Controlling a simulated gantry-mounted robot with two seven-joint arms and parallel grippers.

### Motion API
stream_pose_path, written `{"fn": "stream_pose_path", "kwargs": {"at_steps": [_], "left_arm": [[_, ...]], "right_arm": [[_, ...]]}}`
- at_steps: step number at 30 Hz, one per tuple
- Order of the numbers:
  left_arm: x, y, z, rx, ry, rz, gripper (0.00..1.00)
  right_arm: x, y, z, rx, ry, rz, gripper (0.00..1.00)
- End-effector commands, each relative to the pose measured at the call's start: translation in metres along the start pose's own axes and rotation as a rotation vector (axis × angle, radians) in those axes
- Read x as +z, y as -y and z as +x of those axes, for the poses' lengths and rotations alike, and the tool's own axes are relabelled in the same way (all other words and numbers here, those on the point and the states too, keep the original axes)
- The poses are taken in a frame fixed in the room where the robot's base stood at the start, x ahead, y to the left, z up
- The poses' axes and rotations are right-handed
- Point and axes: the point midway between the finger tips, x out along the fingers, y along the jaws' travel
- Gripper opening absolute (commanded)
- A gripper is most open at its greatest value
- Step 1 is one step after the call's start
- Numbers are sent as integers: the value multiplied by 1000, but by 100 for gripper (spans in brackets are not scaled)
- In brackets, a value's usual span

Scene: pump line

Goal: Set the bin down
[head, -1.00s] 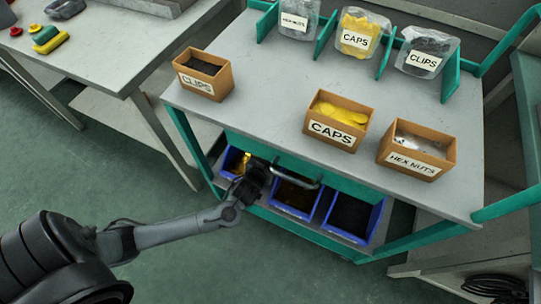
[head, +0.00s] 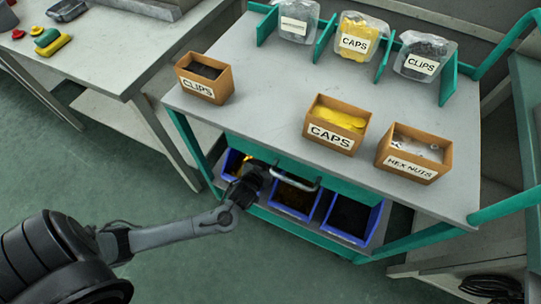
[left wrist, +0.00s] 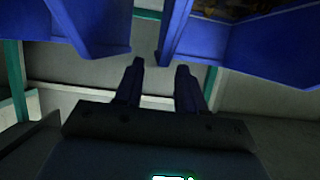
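Three blue bins stand side by side on the cart's lower shelf: a left bin (head: 226,172) with something yellow in it, a middle bin (head: 312,207) with brownish contents, and a right bin (head: 374,226) with dark contents. My left gripper (head: 258,172) is at the front between the left and middle bins and hides part of both. In the left wrist view its two fingers (left wrist: 158,82) are apart with nothing visible between them. Blue bin walls (left wrist: 92,32) show just beyond the fingertips, with a narrow gap between them. My right gripper is not in view.
The cart top (head: 265,100) carries cardboard boxes labelled CLIPS (head: 198,88), CAPS (head: 331,138) and HEX NUTS (head: 410,170). Bagged parts (head: 355,38) stand between green dividers behind. Open green floor (head: 190,265) lies in front.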

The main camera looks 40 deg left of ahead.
Motion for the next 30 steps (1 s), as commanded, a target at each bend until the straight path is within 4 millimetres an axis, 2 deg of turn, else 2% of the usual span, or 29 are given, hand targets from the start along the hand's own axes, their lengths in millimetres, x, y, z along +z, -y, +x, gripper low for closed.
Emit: {"fn": "stream_pose_path", "kwargs": {"at_steps": [1, 9, 15, 20, 26, 30], "left_arm": [[-5, 0, -13, 1, 3, -1, 39], [-4, 0, -64, 1, 3, -1, 39], [-2, 0, -90, 0, 2, 0, 39], [-1, -4, -101, 8, 31, -6, 39], [3, -31, -120, 86, 244, -7, 39], [1, -49, -152, 179, 454, 52, 39]], "right_arm": [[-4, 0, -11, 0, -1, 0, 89], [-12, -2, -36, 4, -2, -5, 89], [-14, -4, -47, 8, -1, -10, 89], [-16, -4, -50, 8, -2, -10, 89], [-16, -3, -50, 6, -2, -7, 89], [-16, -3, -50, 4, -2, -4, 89]]}}
